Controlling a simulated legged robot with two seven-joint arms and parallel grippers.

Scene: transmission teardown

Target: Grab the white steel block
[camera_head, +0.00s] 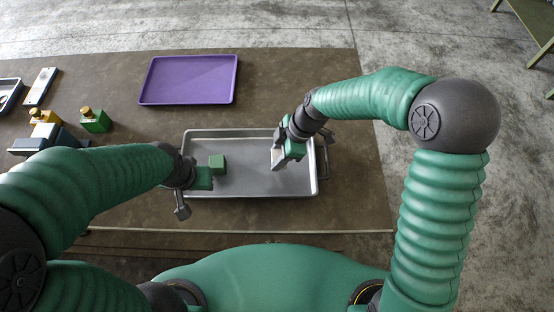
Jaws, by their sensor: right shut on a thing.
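My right gripper (280,150) is over the right half of the grey metal tray (240,192), pointing down. It is shut on a small pale block, which I take to be the white steel block (277,159). The fingers partly hide the block, and I cannot tell whether it touches the tray floor. My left gripper (190,202) is at the left end of the tray, over its near left corner. A dark finger hangs past the tray's near rim. Whether its jaws are open is unclear.
A purple tray (188,80) lies behind the grey tray. A green block with a yellow knob (94,121), a yellow one (45,117) and a pale flat piece (41,86) are at the left.

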